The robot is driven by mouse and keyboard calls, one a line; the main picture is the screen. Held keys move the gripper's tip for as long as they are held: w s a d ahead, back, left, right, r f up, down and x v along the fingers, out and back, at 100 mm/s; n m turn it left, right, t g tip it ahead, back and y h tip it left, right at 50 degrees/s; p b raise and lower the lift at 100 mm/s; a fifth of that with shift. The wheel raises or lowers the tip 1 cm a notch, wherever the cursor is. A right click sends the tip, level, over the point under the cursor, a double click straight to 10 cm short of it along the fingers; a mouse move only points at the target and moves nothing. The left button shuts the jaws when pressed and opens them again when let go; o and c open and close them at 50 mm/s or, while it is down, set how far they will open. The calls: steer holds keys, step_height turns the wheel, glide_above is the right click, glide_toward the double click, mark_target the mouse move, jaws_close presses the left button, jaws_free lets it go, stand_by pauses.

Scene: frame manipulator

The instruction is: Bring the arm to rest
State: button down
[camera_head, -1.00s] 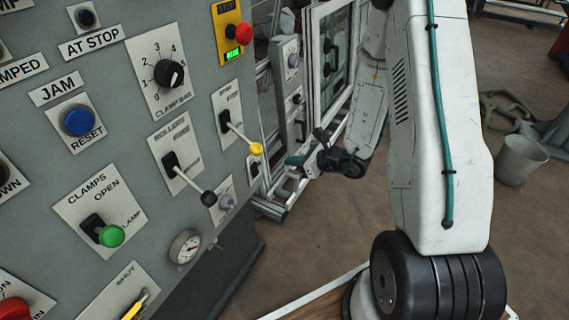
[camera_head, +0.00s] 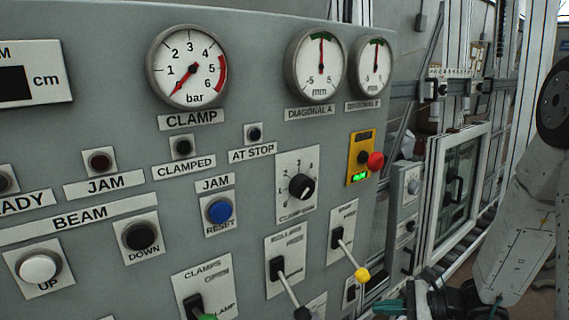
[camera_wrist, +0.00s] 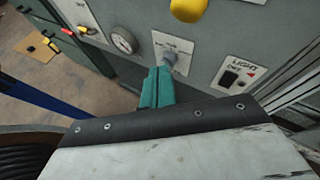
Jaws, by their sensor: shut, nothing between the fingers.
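My gripper (camera_head: 388,307) shows at the bottom right of the head view, just right of the yellow-tipped lever (camera_head: 362,274) on the grey control panel (camera_head: 240,75). In the wrist view its two teal fingers (camera_wrist: 157,88) lie together, shut and empty. My arm (camera_head: 525,235) is bent at the right of the head view, partly cut off by the frame edge.
The panel carries gauges, buttons and a black-knobbed lever (camera_head: 285,285). A yellow box with a red button (camera_head: 375,161) sticks out near its right edge. A white-framed window (camera_head: 458,190) stands behind. In the wrist view, a yellow knob (camera_wrist: 188,8) juts out above the fingers; brown floor (camera_wrist: 30,65) lies at left.

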steer(key=s+d+r+n+g+h, duration=0.2)
steer(key=s+r+n+h, duration=0.9)
steer(key=s+r+n, duration=1)
step_height(320, 180, up, 4)
steer(key=shift+s+f+g+h, duration=0.25)
steer(key=shift+s+g+h, duration=0.15)
steer(key=shift+s+g, duration=0.45)
